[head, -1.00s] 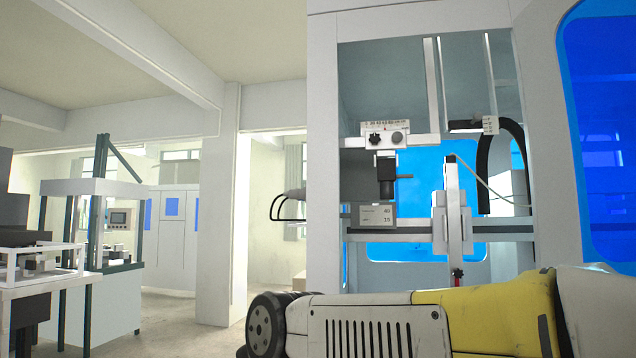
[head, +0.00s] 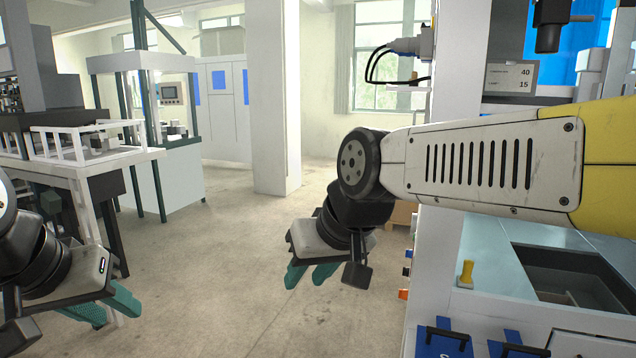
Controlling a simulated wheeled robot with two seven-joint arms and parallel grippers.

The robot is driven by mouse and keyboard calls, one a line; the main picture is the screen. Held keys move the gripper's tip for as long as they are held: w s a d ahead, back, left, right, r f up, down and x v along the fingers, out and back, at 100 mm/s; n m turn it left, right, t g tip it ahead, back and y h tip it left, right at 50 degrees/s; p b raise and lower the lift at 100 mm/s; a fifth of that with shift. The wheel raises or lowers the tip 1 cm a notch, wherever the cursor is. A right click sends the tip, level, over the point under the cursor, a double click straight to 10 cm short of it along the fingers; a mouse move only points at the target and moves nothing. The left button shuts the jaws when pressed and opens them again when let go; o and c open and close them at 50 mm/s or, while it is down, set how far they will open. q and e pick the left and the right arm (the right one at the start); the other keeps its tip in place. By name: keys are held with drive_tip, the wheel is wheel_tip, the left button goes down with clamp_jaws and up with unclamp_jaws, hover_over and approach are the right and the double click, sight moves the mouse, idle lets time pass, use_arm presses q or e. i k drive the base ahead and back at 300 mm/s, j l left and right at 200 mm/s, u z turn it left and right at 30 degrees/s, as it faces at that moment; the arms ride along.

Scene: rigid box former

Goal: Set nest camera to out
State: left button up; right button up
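A black camera-like cylinder (head: 548,28) hangs in the machine at the upper right edge; its top is cut off by the frame. A grey plate (head: 512,77) reading 40 and 15 is beside and below it. The knobs and scale above are out of view. My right gripper (head: 306,279) hangs near the middle of the view, left of the machine and well apart from the camera. My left gripper (head: 103,308) is low at the left. Both have teal fingers that look parted, with nothing between them.
My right forearm crosses in front of the machine and hides part of it. Below are a pale worktop (head: 480,240) with a dark recess (head: 565,280), a yellow knob (head: 466,273) and blue latches (head: 443,342). A white frame table (head: 130,157) stands left. The middle floor is clear.

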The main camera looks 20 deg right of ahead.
sight(550, 16)
drive_tip(key=i+z, duration=0.2)
drive_tip(key=z, duration=0.2)
drive_tip(key=i+j+z, duration=0.15)
drive_tip(key=z, duration=0.25)
drive_tip(key=i+j+z, duration=0.15)
drive_tip(key=z, duration=0.2)
